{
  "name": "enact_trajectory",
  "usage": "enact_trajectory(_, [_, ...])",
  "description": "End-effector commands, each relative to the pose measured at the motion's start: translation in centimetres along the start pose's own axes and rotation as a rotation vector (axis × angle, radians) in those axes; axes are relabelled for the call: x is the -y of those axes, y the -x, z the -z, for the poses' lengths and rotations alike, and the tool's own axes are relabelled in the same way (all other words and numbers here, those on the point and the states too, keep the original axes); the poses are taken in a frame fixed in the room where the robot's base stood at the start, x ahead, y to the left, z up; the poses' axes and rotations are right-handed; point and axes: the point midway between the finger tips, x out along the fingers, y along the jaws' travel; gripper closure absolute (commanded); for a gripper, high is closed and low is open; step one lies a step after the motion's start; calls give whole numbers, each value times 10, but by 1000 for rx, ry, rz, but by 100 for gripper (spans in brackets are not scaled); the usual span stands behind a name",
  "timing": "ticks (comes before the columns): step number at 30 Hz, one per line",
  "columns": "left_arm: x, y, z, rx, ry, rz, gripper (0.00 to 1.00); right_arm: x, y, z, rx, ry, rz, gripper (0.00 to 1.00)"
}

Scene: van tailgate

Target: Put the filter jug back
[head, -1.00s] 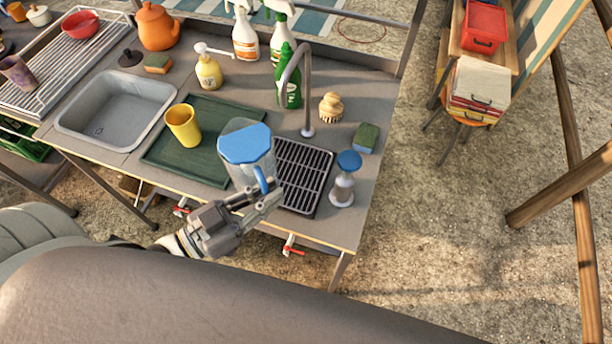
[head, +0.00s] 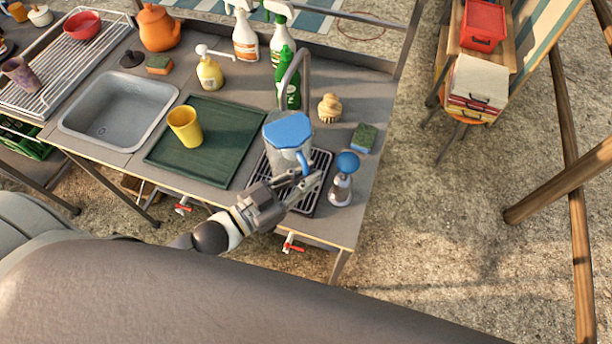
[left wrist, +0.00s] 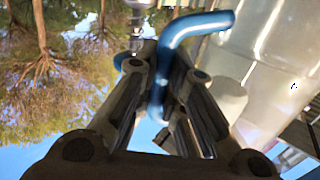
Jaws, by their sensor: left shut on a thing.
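The filter jug (head: 288,133) is clear with a blue lid and a blue handle. In the head view it is upright over the black slatted drip tray (head: 255,172), below the tap's spout. I cannot tell whether its base touches the tray. My left gripper (head: 306,184) is shut on the jug's handle, at the jug's front right. In the left wrist view the blue handle (left wrist: 197,22) runs down between my fingers, and the clear jug body (left wrist: 265,60) fills the right side. My right gripper is not in view.
A blue-topped dispenser (head: 341,185) stands close to the right of my left gripper. The curved tap (head: 306,75) rises just behind the jug. A sponge (head: 364,138) and a brush (head: 329,107) are behind right. A yellow cup (head: 185,127) stands on the green mat (head: 222,140) at left.

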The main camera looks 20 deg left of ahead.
Motion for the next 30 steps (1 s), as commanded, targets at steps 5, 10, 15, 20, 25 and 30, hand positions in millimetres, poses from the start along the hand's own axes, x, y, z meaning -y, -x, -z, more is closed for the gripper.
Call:
enact_trajectory(5, [0,-1,-7,-11,-4,0,100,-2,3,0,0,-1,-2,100])
enact_trajectory(10, [0,-1,-8,-12,-5,-1,100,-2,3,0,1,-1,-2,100])
enact_trajectory(15, [0,-1,-10,-12,-5,-1,100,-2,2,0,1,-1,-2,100])
enact_trajectory(20, [0,0,-14,-5,-1,0,77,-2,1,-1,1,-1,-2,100])
enact_trajectory(25, [0,0,-14,-4,-1,0,67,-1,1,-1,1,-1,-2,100])
enact_trajectory(30, [0,0,-14,-4,-1,0,67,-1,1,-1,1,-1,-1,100])
